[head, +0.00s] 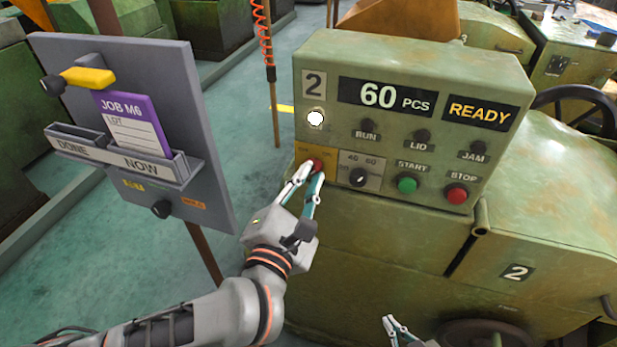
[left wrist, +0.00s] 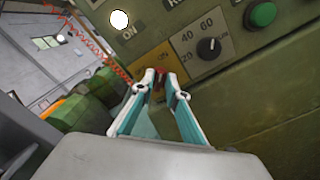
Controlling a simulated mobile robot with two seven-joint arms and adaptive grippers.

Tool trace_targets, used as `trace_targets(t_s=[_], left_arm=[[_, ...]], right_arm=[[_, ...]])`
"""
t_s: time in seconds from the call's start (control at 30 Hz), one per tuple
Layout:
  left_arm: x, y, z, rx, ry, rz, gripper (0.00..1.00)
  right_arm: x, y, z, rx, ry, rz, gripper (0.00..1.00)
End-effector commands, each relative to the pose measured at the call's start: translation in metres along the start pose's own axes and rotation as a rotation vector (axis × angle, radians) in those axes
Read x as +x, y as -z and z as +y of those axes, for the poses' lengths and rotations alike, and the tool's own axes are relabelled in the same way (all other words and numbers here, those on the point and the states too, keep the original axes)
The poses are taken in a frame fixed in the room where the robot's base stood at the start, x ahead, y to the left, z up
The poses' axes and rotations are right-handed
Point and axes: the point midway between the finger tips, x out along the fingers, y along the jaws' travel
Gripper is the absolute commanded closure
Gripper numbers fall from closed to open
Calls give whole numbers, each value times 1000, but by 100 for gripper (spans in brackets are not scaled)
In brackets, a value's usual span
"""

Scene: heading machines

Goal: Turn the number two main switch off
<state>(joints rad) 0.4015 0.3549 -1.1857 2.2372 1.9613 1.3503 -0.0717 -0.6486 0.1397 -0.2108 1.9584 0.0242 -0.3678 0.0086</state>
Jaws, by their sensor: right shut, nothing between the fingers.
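The number two machine's control panel (head: 420,65) carries a big 2, a "60 PCS" display and a lit "READY" sign. The main switch (head: 317,165) is a red handle on a yellow plate at the panel's lower left. A white lamp (head: 315,118) glows above it; this lamp (left wrist: 120,19) also shows in the left wrist view, with "ON" below it. My left gripper (head: 309,170) is at the switch, its fingertips (left wrist: 161,77) on either side of the red handle. The fingers hide most of the handle; firm contact is unclear. My right gripper (head: 389,321) is shut and empty at the bottom edge.
Right of the switch are a 40/60 selector knob (head: 358,177), a green START button (head: 407,185) and a red STOP button (head: 457,194). A grey job board (head: 190,100) with a purple card (head: 130,122) stands at left. Green floor lies between.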

Motion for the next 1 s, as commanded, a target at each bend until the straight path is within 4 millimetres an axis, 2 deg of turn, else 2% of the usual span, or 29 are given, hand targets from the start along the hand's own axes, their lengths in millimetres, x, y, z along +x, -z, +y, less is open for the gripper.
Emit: trace_targets(t_s=[0.17,0.2,0.23,0.67,1.0], left_arm=[[0,0,0,-1,0,0,86],[0,0,0,-1,-1,0,96],[0,0,0,0,-1,0,100],[0,0,0,-41,0,0,100],[-1,1,0,-266,0,0,100]], right_arm=[[0,-2,0,0,0,-3,100],[0,-2,0,0,0,-3,100],[0,-2,0,0,0,-3,100],[1,0,0,0,-1,2,100],[5,-3,-1,1,0,9,100]])
